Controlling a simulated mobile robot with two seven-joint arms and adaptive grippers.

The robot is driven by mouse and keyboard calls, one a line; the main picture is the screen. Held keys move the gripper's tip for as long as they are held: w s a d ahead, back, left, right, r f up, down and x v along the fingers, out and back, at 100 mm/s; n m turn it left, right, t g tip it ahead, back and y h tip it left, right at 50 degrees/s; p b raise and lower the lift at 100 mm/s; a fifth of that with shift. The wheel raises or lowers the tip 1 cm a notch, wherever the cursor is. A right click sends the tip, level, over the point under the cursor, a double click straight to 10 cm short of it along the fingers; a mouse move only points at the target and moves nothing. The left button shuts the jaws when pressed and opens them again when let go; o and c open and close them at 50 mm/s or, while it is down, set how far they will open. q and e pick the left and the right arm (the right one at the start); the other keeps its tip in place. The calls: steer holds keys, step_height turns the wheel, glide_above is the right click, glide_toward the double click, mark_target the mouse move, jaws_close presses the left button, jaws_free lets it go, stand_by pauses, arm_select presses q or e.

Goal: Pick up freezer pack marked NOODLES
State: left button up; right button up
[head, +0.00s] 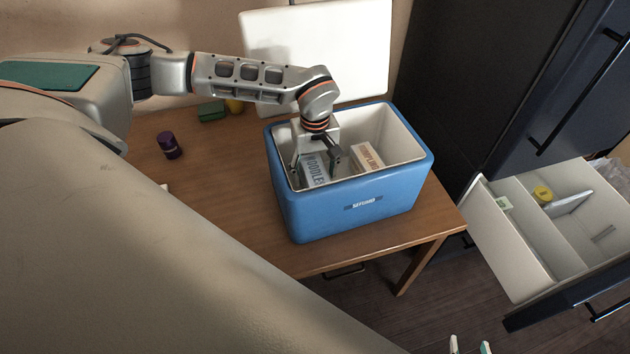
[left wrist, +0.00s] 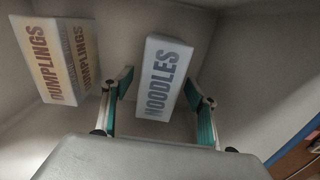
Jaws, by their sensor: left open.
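The NOODLES freezer pack (head: 315,169) is a white box with grey-blue lettering inside the blue cooler (head: 362,206), at its left side. My left gripper (head: 318,160) reaches down into the cooler over it, open. In the left wrist view the pack (left wrist: 165,75) lies between the two spread fingers of the left gripper (left wrist: 158,80). I cannot tell whether either finger touches it. Two fingertips of my right gripper (head: 470,346) show apart at the bottom edge; the rest is out of frame.
A DUMPLINGS pack (head: 367,157) with orange lettering stands in the cooler, right of NOODLES. The cooler walls surround my left gripper. A purple jar (head: 169,146) and a green box (head: 211,112) are on the wooden table (head: 225,212). An open freezer drawer (head: 510,246) is at right.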

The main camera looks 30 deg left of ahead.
arm_select(q)
steer(key=c, duration=1.5)
steer(key=shift+c, duration=0.2)
steer(key=shift+r, duration=0.15)
